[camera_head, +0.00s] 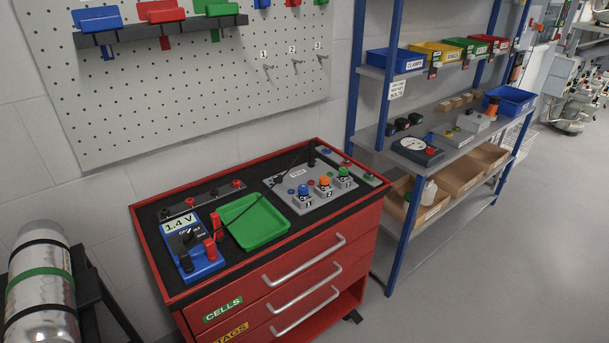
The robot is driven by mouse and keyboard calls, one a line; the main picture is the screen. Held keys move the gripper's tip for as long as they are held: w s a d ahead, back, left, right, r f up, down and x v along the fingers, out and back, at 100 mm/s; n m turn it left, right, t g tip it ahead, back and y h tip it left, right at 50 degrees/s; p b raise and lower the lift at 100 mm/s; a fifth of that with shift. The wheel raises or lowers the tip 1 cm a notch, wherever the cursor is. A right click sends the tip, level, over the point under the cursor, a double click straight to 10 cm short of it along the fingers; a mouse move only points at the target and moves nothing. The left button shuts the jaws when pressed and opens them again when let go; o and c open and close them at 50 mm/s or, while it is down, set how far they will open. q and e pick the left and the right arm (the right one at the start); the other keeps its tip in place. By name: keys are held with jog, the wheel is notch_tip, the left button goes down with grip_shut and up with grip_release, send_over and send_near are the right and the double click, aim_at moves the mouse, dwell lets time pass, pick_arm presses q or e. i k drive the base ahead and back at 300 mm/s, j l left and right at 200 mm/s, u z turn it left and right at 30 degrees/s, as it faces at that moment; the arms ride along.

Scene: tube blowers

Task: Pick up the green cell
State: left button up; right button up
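A small green-topped cylinder (344,172), which looks like the green cell, stands upright in the right-hand place of a grey test panel (283,186) on the red tool cabinet. An orange-topped one (325,181) and a blue-topped one (304,190) stand to its left in the same panel. Small number labels sit in front of them. Neither of my grippers is in view.
A green tray (243,232) lies on the cabinet (325,229), beside a blue meter (207,264) reading 1.4 V with black and red leads. Blue-framed shelves (392,220) stand right. A silver cylinder (40,310) stands left.

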aim_at(344, 171)
jog(key=i+l+u, duration=0.1)
jog(key=u, duration=0.25)
jog(key=l+u, duration=0.55)
jog(key=u, duration=0.15)
jog(key=l+u, duration=0.45)
jog(key=l, duration=0.45)
jog(key=k+l, duration=0.1)
jog(key=l, duration=0.35)
jog(key=l+u, duration=0.1)
jog(key=l, duration=0.4)
